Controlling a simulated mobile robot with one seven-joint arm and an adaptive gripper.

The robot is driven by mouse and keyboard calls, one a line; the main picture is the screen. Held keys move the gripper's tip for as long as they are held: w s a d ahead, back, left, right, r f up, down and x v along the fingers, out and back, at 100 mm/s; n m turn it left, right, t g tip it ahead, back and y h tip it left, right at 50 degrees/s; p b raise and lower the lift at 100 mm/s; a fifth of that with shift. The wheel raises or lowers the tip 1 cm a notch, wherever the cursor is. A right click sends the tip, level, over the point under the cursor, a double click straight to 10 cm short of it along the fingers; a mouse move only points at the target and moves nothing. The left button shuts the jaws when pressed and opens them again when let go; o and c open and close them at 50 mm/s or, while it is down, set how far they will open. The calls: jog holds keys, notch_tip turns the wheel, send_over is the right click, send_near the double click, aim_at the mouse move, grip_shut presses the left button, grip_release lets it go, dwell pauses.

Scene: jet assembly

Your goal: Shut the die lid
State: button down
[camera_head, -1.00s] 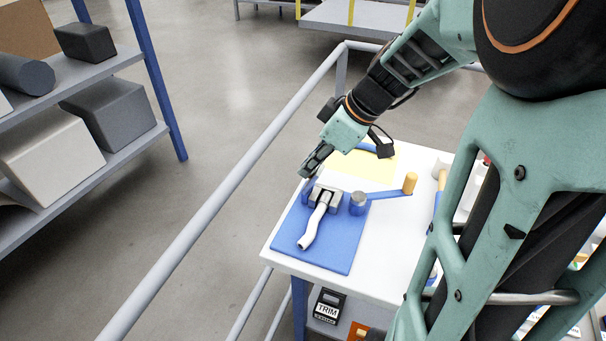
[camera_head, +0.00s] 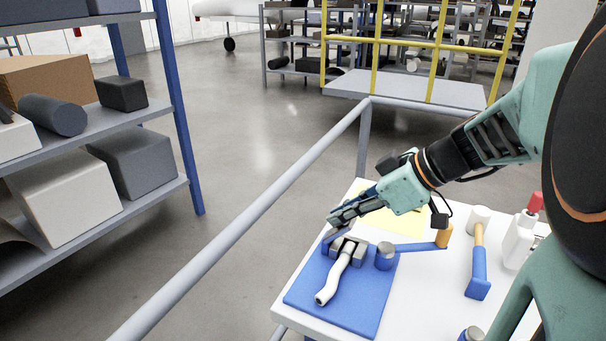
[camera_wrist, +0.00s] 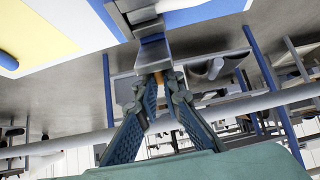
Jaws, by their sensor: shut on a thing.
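The die is a grey block (camera_head: 362,252) on a blue base plate (camera_head: 340,304) at the near left of the white table. A pale bent tube (camera_head: 334,281) lies in the die and sticks out toward the front. The die lid (camera_head: 337,236) is a grey plate tilted up at the die's back edge, partly hidden by my fingers. My gripper (camera_head: 334,221) reaches in from the right, nearly level, behind and above the die. In the wrist view my gripper (camera_wrist: 160,78) is shut on the lid's edge (camera_wrist: 153,53), with the plate between the fingertips.
A blue lever with an orange handle (camera_head: 444,235) and a grey cylinder (camera_head: 386,255) stand right of the die. A mallet (camera_head: 478,262) and white bottle (camera_head: 519,240) are farther right. A grey rail (camera_head: 255,218) runs along the left, with shelves (camera_head: 95,135) beyond.

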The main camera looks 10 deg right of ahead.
jog(key=c, duration=2.1)
grip_release()
jog(key=v, duration=1.2)
